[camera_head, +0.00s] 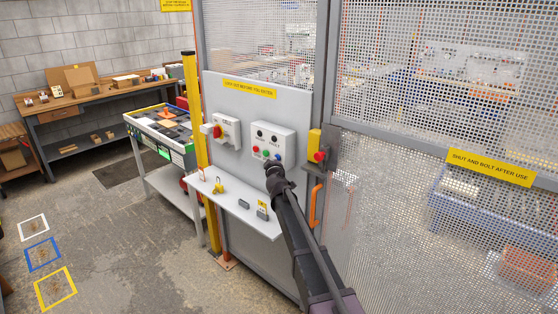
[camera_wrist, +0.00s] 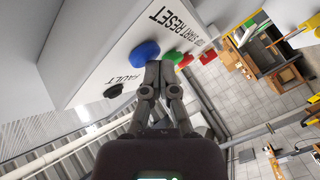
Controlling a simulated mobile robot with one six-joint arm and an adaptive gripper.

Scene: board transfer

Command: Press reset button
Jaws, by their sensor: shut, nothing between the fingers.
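The light-grey control box (camera_head: 287,139) is mounted on a grey panel and carries red (camera_head: 256,149), green (camera_head: 265,153) and blue (camera_head: 277,156) buttons in a row below two dark round lamps. In the wrist view the blue button (camera_wrist: 145,52) is beside the green button (camera_wrist: 173,56), with the lettering "START RESET" (camera_wrist: 180,32) on the face by them. My gripper (camera_wrist: 162,70) is shut and empty, its fingertips just in front of the blue and green buttons. I cannot tell whether they touch. In the head view my gripper (camera_head: 271,166) is just below the box.
A grey box with a red switch (camera_head: 227,132) is left of the control box. A yellow box with a red knob (camera_head: 315,143) is on the right, by the mesh gate. A narrow shelf (camera_head: 238,212) with padlocks and small items lies below. A parts table stands farther left.

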